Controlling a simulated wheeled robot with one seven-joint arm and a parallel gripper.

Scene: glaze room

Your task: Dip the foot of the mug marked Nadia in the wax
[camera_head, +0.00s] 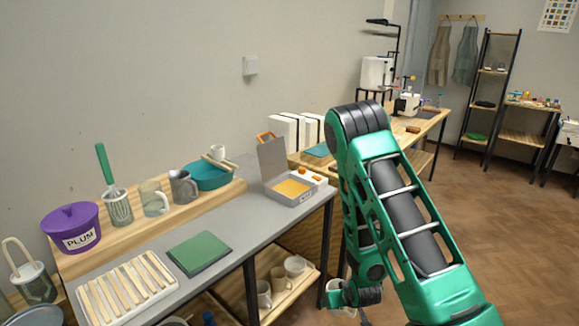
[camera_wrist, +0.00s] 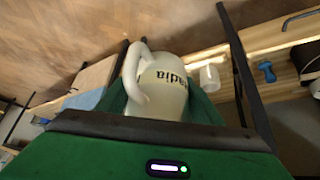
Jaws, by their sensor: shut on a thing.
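The pale mug (camera_wrist: 165,100) is held in my gripper (camera_wrist: 158,108) in the wrist view, with a finger on each side of its body. Dark letters ending in "adia" show upside down on it; the start is cut off from sight. Its handle curves out at left. In the head view my gripper end is low, in front of the bench, mostly hidden by my wrist. The wax (camera_head: 291,188) is an orange-yellow block of colour inside an open grey pan (camera_head: 283,200) with its lid raised, at the bench's right end.
The grey bench (camera_head: 236,229) carries a slatted white rack (camera_head: 127,289) and a green mat (camera_head: 199,252). Behind stand a purple PLUM pot (camera_head: 71,228), mugs (camera_head: 184,187) and a teal basin (camera_head: 210,175). A lower shelf (camera_head: 287,293) holds several cups. Floor at right is open.

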